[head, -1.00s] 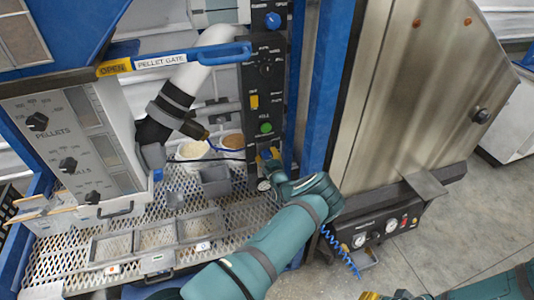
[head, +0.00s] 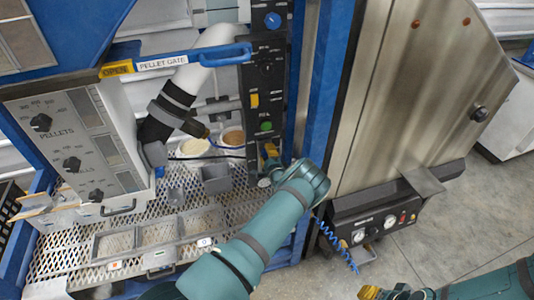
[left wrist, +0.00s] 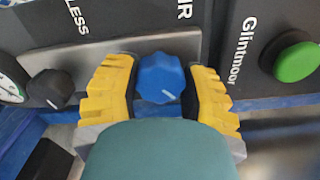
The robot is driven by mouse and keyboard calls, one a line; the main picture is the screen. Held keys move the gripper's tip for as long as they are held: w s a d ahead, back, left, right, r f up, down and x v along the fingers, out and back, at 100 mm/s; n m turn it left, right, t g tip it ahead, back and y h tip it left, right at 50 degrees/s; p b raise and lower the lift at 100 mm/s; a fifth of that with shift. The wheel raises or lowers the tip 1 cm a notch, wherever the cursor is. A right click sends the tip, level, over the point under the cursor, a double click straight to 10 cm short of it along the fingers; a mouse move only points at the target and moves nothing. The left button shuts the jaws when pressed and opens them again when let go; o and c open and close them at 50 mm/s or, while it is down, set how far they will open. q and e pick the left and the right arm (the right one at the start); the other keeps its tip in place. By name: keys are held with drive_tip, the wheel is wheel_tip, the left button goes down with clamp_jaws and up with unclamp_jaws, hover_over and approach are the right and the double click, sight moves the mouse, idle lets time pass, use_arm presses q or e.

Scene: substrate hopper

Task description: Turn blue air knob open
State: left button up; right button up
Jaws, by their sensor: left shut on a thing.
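The blue air knob (left wrist: 161,78) shows in the left wrist view, on a dark panel below lettering that reads "IR". Its white mark points down and to the right. My left gripper (left wrist: 161,92) has one yellow finger on each side of the knob and is shut on it. In the head view, my left gripper (head: 270,153) is at the lower end of the tall black control panel (head: 263,90), and the knob is hidden there. My right gripper (head: 384,293) is at the bottom edge, cut off, and its opening is unclear.
A green button (left wrist: 295,62) and a black knob (left wrist: 50,88) flank the blue knob. Another blue knob (head: 273,20) sits atop the black panel. A blue post (head: 325,90) and a steel cabinet (head: 415,100) stand to the right. A mesh shelf (head: 70,250) lies left.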

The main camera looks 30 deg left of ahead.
use_arm(q)
drive_tip(key=shift+n, duration=0.5)
drive_tip(key=o, duration=1.2)
drive_tip(key=v, duration=1.2)
